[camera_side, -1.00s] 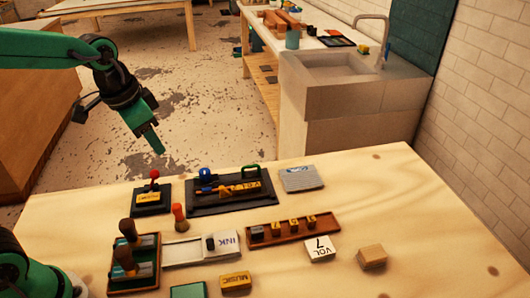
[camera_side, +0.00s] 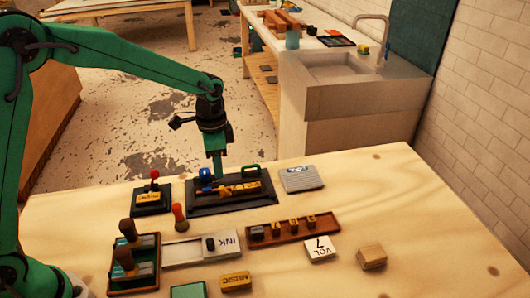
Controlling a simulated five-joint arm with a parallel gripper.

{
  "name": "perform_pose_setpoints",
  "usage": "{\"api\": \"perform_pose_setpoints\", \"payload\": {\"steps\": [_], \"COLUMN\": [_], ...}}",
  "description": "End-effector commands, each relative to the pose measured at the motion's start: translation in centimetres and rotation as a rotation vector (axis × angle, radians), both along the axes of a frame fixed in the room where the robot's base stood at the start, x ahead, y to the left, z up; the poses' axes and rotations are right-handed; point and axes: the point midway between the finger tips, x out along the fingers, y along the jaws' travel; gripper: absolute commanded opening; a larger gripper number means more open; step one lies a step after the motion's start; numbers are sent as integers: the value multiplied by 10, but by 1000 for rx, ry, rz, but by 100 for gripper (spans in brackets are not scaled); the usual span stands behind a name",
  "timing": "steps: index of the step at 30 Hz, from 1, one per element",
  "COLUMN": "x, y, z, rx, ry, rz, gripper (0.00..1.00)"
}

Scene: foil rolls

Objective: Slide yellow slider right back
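A dark board (camera_side: 262,201) lies near the back edge of the wooden table. My gripper (camera_side: 217,172) points down over the back middle of this board, between the blue knob and the green handle. Its tip is close to the yellow piece; I cannot tell whether they touch. The fingers overlap from this side, so their opening is hidden. Nothing is visibly held.
A red-knobbed joystick box (camera_side: 150,201) stands left of the board, and a red-orange peg (camera_side: 180,217) stands in front. The table's right side (camera_side: 420,200) is mostly clear.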

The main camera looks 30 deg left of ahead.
Motion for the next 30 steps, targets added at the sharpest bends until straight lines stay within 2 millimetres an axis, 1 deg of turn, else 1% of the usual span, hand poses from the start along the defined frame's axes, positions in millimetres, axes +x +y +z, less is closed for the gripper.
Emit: {"api": "perform_pose_setpoints", "payload": {"steps": [3,10,14,17,30], "x": [2,2,2,2,2], "y": [-2,-2,-1,-1,-1], "z": [-4,-6,-13,-21,-71], "rx": [1,1,1,1,1], "ry": [6,7,8,8,8], "rz": [-10,-11,-10,-10,-10], "gripper": [37,37,37,37,37]}}
